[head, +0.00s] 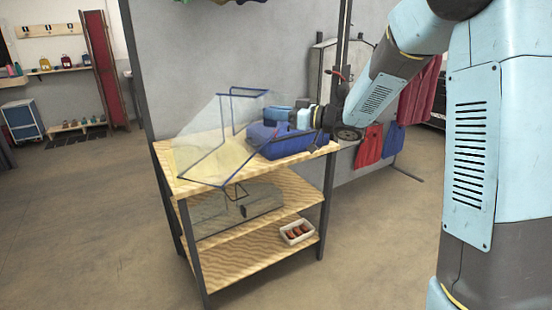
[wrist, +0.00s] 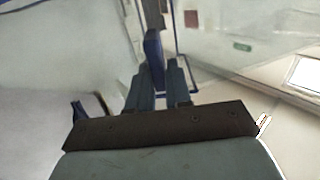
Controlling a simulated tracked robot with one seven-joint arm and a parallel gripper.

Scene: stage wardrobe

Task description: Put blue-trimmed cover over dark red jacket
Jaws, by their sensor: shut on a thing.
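The blue-trimmed cover (head: 212,140) is a clear, tilted box with dark blue edges above the left part of the wooden shelf top. My gripper (head: 272,115) is at its right side, shut on a blue part of it. In the wrist view my gripper (wrist: 155,85) is closed on the upright blue piece (wrist: 153,50), with clear panels and blue edges around it. A yellow area shows through the cover on the shelf top. I cannot pick out a dark red jacket there with certainty.
A blue folded garment (head: 285,145) lies on the shelf top (head: 190,185), close under my gripper. Dark red cloth (head: 418,95) hangs behind my arm.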

